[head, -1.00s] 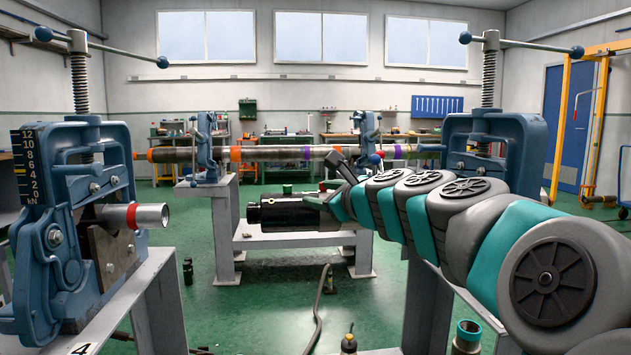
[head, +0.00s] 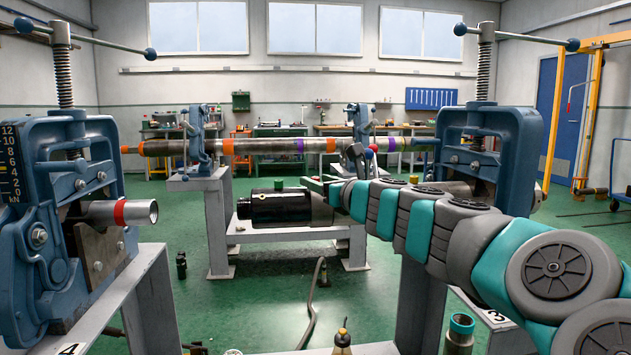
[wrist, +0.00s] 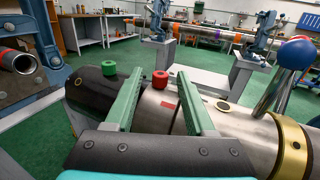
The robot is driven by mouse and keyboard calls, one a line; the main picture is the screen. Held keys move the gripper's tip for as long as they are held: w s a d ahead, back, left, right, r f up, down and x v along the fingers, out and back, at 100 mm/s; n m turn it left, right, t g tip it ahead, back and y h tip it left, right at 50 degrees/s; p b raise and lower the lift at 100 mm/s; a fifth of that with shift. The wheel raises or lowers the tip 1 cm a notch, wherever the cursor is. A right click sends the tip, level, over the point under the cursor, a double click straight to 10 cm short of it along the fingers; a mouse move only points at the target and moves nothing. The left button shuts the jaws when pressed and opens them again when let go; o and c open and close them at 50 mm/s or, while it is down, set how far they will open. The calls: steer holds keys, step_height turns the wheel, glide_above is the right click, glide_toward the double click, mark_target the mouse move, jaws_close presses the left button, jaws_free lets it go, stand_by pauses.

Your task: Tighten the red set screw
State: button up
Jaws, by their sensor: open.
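The red set screw (wrist: 160,79) stands upright on a black and silver cylinder (wrist: 230,122) in the wrist view. A green screw (wrist: 109,69) stands to its left on the black part. My gripper (wrist: 160,88) is open, with one green finger on each side of the red screw in the picture; I cannot tell whether either finger touches it. In the head view, my gripper (head: 318,184) is at the right end of the black cylinder (head: 285,207). The red set screw cannot be made out there; the green screw (head: 278,185) shows.
A lever with a blue ball (wrist: 297,53) rises right of my gripper, near a brass ring (wrist: 290,145). Blue vises stand left (head: 70,200) and right (head: 490,150). A long pipe (head: 270,146) spans behind.

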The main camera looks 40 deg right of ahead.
steer(key=shift+w+d, duration=0.2)
steer(key=shift+w, duration=0.7)
steer(key=shift+c, duration=0.3)
jaws_close()
